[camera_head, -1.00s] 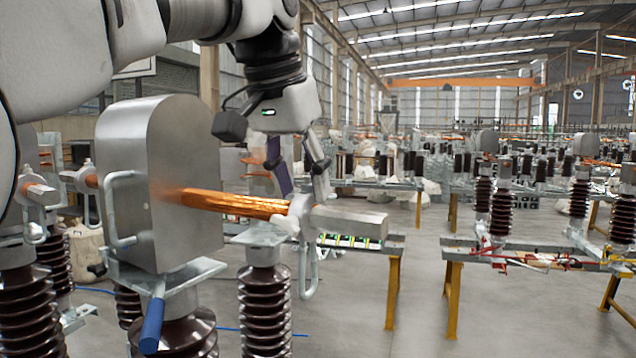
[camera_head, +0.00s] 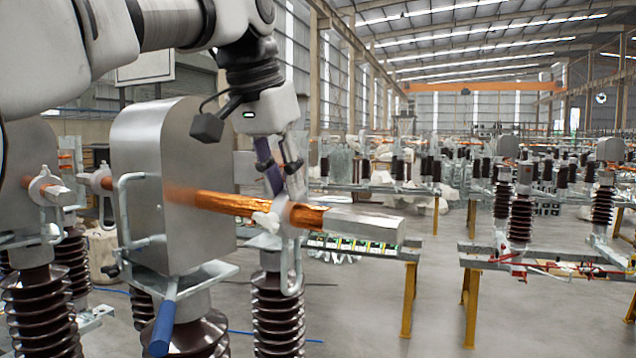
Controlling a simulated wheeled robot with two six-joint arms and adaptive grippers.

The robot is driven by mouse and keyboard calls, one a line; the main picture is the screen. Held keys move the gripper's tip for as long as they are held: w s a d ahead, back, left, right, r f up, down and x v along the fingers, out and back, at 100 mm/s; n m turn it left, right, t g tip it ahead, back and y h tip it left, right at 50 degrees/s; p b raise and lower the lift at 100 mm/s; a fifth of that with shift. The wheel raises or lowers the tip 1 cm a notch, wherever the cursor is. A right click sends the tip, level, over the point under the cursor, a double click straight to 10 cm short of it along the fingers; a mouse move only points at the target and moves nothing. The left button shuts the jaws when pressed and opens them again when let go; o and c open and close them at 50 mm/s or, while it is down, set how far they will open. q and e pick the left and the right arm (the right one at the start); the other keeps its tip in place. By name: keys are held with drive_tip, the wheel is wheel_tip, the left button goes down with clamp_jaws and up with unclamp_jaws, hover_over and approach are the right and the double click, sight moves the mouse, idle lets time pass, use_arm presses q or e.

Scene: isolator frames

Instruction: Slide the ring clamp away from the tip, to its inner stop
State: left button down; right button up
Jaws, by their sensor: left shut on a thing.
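A horizontal rod sticks out to the right from a grey metal housing (camera_head: 160,190). Its inner part is copper (camera_head: 228,203) and its tip is a grey square bar (camera_head: 368,224). The pale ring clamp (camera_head: 284,217) sits around the copper part, with copper showing on both sides of it. A metal loop handle (camera_head: 291,272) hangs below the clamp. My left gripper (camera_head: 282,186) comes down from above and is shut on the ring clamp; the exact contact of its fingertips is hard to see. My right gripper is not in view.
A brown ribbed insulator (camera_head: 273,318) stands under the rod. A blue-ended lever (camera_head: 162,328) juts out below the housing. A similar rod with a clamp (camera_head: 45,187) is at the left. Benches with yellow legs (camera_head: 409,300) stand to the right, with open floor between.

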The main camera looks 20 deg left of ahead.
use_arm(q)
drive_tip(key=c, duration=1)
unclamp_jaws()
drive_tip(key=shift+d+f, duration=0.15)
drive_tip(key=shift+w, duration=0.1)
drive_tip(key=v, duration=0.7)
drive_tip(key=shift+r, duration=0.2)
